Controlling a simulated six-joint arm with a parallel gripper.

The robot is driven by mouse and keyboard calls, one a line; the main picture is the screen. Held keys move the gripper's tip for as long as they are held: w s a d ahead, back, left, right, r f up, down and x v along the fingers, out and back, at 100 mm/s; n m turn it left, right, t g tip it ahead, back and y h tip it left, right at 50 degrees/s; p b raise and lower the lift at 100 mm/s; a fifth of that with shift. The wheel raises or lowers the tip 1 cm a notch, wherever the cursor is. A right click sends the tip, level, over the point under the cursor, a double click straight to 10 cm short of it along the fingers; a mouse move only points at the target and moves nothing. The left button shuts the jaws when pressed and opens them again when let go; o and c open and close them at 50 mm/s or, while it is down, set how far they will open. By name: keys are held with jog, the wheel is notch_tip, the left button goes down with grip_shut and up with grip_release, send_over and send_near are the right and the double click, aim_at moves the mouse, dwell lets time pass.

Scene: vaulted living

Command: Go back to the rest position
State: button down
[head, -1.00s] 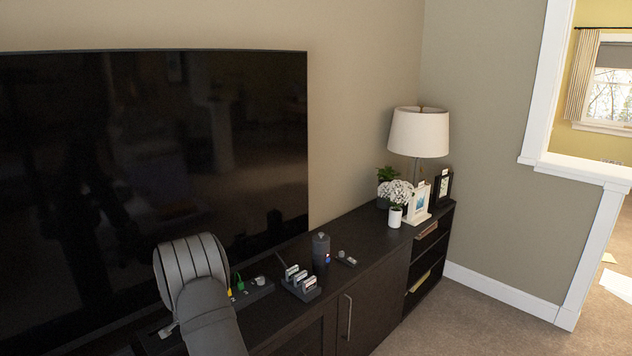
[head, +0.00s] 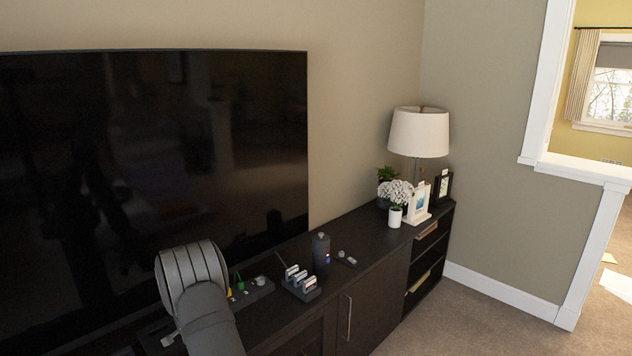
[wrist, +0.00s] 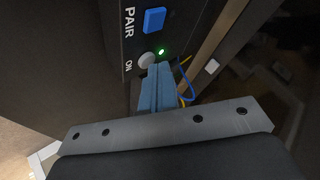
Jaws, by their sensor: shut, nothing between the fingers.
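My gripper (wrist: 156,88) shows in the wrist view as two blue fingers pressed together with nothing between them. The fingertips are close to a dark panel (wrist: 135,48) with a blue button (wrist: 154,20) marked PAIR, a grey knob (wrist: 147,61) marked ON and a lit green light (wrist: 161,51). The fingertips overlap the edge of the knob in the picture; I cannot tell whether they touch it. In the head view my arm (head: 197,290) reaches over the left part of the dark cabinet (head: 375,285), and my fingers are hidden.
Blue and yellow cables (wrist: 187,82) run beside the fingers. On the cabinet stand a power strip (head: 252,291), a rack of small modules (head: 301,283), a dark cylinder (head: 321,252), a plant pot (head: 395,217) and a lamp (head: 418,133). A large television (head: 150,170) stands behind.

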jog(key=shift+r, duration=3.7)
jog(key=shift+f, duration=3.9)
notch_tip(320, 180, up, 7)
jog(key=shift+r, duration=1.65)
jog(key=shift+f, duration=0.1)
jog(key=shift+f, duration=4.3)
